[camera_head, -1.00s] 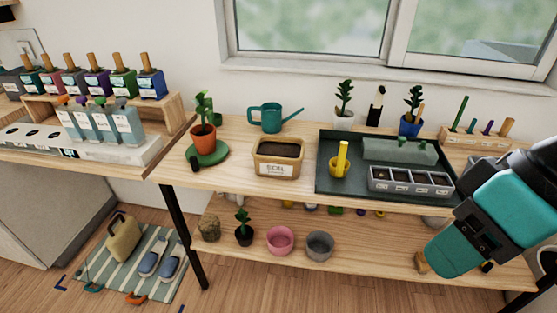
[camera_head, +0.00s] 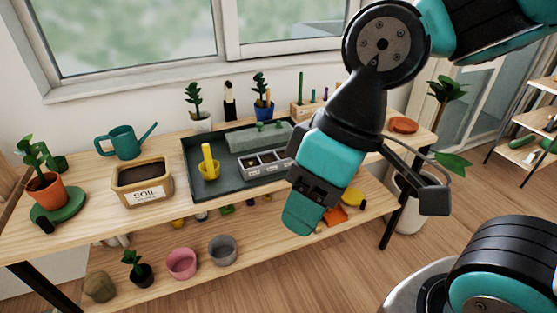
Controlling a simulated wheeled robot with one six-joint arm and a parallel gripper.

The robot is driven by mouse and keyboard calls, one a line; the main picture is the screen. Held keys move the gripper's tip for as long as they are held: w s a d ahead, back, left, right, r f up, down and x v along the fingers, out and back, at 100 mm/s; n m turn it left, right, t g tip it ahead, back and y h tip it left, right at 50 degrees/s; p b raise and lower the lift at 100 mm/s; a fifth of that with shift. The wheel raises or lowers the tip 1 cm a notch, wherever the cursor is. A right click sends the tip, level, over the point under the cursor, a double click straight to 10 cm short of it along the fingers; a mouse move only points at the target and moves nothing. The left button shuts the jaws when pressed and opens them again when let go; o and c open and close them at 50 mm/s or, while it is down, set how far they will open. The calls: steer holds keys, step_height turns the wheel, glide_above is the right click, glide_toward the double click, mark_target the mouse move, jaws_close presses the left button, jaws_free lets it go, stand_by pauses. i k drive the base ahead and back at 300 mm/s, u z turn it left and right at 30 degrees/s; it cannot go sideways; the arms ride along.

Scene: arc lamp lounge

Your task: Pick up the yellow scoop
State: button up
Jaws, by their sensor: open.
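The yellow scoop (camera_head: 208,163) stands in the left part of the dark green tray (camera_head: 200,198) on the tabletop, its handle pointing up. Nothing covers it. My arm hangs over the right part of the table, its teal wrist covering the tray's right end. Most of the gripper is hard to make out behind the wrist.
Left of the tray stand a soil bin (camera_head: 141,186), a teal watering can (camera_head: 125,142) and a plant on a green turntable (camera_head: 62,207). A grey seed tray (camera_head: 262,165) lies right of the scoop. Plants line the back below the window. Pots (camera_head: 182,263) fill the lower shelf.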

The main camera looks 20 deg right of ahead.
mark_target(210, 169)
steer(key=u, duration=0.25)
steer(key=k, duration=0.45)
steer(key=u, duration=1.45)
steer(key=i, duration=0.85)
steer(key=z, duration=0.6)
steer(key=i, duration=0.85)
steer(key=z, duration=0.7)
